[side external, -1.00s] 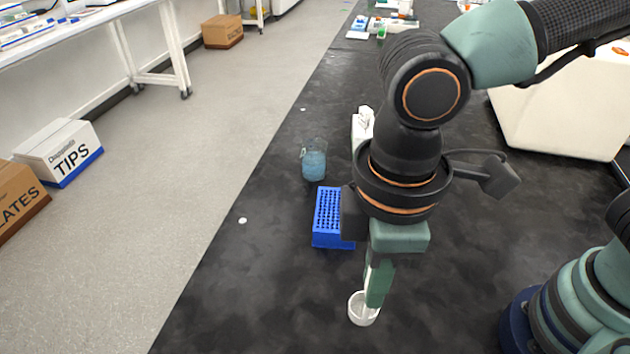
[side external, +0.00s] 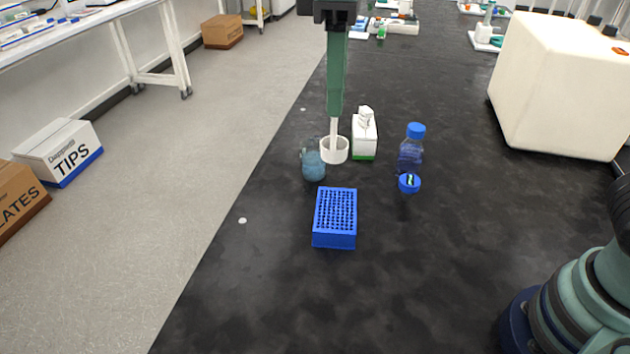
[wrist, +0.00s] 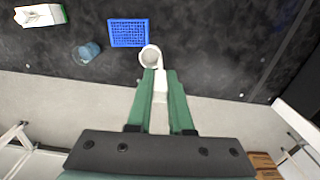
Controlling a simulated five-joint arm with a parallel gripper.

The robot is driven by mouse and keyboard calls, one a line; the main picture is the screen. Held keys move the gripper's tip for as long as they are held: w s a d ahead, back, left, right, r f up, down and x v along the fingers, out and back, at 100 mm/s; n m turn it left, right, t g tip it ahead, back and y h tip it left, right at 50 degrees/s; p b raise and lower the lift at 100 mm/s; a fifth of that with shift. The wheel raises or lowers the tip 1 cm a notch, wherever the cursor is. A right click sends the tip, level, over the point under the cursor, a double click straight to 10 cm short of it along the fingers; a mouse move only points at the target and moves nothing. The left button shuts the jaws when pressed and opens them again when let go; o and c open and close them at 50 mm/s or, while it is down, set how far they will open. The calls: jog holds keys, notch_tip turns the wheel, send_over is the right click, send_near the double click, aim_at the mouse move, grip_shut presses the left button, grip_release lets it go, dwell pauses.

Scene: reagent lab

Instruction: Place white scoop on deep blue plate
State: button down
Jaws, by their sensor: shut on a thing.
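The white scoop (side external: 334,150) is a round cup on a straight handle. My gripper (side external: 335,112) is shut on the handle and holds the scoop in the air, cup end down. In the wrist view the cup (wrist: 150,57) shows beyond the fingertips (wrist: 160,78). The deep blue plate (side external: 334,241), a rectangular block with a grid of holes, lies on the black bench. The plate's holes look empty.
A beaker of blue liquid (side external: 313,165), a white-green box (side external: 363,145), a blue-capped bottle (side external: 411,155) and a blue cap (side external: 409,184) stand near the plate. A large white machine (side external: 560,90) is at the right. The bench in front of the plate is clear.

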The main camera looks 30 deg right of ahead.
jog(key=w+d, duration=0.6)
jog(key=w, duration=0.1)
notch_tip(320, 180, down, 19)
jog(key=shift+s+a+m, duration=0.15)
jog(key=shift+s+m, duration=0.05)
jog(key=shift+m, duration=0.2)
jog(key=shift+f, duration=0.1)
jog(key=c, duration=0.8)
grip_release()
jog(key=shift+f, duration=0.1)
